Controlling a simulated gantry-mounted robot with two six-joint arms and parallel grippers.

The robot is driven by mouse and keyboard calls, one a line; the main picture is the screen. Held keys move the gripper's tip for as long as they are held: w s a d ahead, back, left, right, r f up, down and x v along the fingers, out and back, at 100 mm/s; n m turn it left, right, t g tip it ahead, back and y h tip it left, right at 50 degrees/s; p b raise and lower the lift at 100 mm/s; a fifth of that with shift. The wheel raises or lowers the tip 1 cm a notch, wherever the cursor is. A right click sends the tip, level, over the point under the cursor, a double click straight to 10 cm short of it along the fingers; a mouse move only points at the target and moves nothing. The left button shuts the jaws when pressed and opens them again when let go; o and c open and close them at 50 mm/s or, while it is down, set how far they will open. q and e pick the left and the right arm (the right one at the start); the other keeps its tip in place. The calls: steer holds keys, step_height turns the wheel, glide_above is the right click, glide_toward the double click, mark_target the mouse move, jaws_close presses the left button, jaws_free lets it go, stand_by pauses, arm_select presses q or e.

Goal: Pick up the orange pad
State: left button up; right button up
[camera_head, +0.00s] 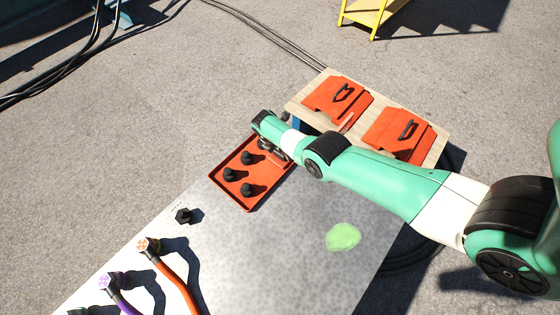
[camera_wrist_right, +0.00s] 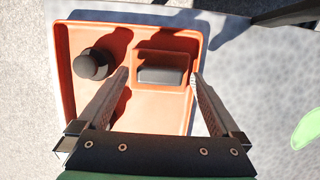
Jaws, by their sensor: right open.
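My right gripper (camera_head: 275,153) is over the far corner of the orange tray (camera_head: 266,190), and my wrist hides much of that corner. In the right wrist view the open fingers (camera_wrist_right: 160,76) stand apart on either side of a small block with a dark face (camera_wrist_right: 163,76) and an orange part (camera_wrist_right: 152,56). This may be the orange pad; its full shape is unclear. It sits inside the tray (camera_wrist_right: 67,100). I cannot tell whether a finger touches it. My left gripper is out of view.
Several black knobs (camera_head: 247,189) stand in the tray; one shows in the right wrist view (camera_wrist_right: 91,64). Two orange cases (camera_head: 338,98) with black handles lie on a wooden bench (camera_head: 437,147). A green patch (camera_head: 343,237) and cables with plugs (camera_head: 170,272) are on the grey table (camera_head: 265,265).

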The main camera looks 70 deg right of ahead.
steer(key=shift+f, duration=0.2)
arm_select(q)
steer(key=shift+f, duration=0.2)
arm_select(e)
steer(key=c, duration=1.3)
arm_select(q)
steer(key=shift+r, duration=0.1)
arm_select(e)
steer(key=shift+r, duration=0.1)
steer(key=shift+r+p, duration=0.6)
steer(key=shift+p, duration=0.3)
step_height(320, 180, up, 3)
steer(key=p, duration=0.3)
steer(key=shift+s, duration=0.15)
arm_select(q)
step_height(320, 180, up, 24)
steer(key=p, duration=1.9)
steer(key=shift+p, duration=0.4)
arm_select(e)
steer(key=s+a+r, duration=0.2)
steer(key=s+a, duration=0.1)
steer(key=s+a+r, duration=0.2)
steer(key=s+r, duration=0.1)
steer(key=s, duration=0.1)
steer(key=s+a+r, duration=0.3)
steer(key=shift+s+a+r, duration=0.25)
steer(key=shift+s+a, duration=0.05)
steer(key=shift+s, duration=0.05)
